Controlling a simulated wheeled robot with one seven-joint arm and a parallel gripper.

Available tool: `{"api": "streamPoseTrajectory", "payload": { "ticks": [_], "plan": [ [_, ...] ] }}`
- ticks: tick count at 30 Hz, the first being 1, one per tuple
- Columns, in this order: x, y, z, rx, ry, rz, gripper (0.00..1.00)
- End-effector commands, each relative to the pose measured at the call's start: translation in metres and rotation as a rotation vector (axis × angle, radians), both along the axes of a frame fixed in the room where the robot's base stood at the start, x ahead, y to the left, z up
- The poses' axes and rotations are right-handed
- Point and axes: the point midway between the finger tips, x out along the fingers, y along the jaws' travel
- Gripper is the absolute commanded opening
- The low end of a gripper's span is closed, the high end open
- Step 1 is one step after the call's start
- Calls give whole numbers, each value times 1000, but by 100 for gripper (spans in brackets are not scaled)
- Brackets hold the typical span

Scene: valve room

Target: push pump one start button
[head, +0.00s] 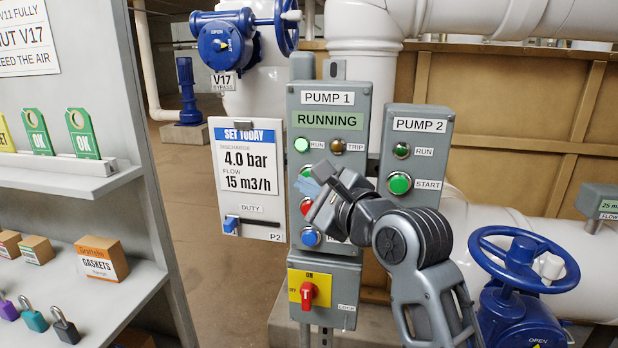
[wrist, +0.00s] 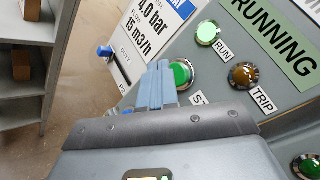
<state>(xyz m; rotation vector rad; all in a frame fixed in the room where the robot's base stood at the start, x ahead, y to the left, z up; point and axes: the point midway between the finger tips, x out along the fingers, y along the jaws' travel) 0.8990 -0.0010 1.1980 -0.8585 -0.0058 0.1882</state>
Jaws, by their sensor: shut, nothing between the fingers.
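The grey PUMP 1 panel (head: 294,105) stands upright in the middle of the head view. Its display (head: 327,120) reads RUNNING and its green RUN lamp (head: 302,145) looks lit. The green start button (head: 305,171) is partly hidden behind my gripper (head: 309,186). In the wrist view the green start button (wrist: 183,73) shows just right of my fingertips (wrist: 158,72), its left edge overlapped by them. My gripper is shut and empty, with its blue fingers together. I cannot tell whether the fingertips touch the button.
The PUMP 2 panel (head: 422,122) with a green START button (head: 399,183) stands to the right. A red button (head: 306,206) and a blue knob (head: 310,237) sit lower on PUMP 1. A setpoint board (head: 247,170) hangs left. A blue handwheel (head: 522,260) is at right.

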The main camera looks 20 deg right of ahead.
Motion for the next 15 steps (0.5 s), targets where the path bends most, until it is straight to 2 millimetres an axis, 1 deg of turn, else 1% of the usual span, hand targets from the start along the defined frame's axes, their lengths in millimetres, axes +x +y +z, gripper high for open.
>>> {"api": "streamPoseTrajectory", "payload": {
  "ticks": [5,15],
  "plan": [
    [-6,5,1,0,3,1,0],
    [-31,24,0,0,2,3,0]
  ]
}}
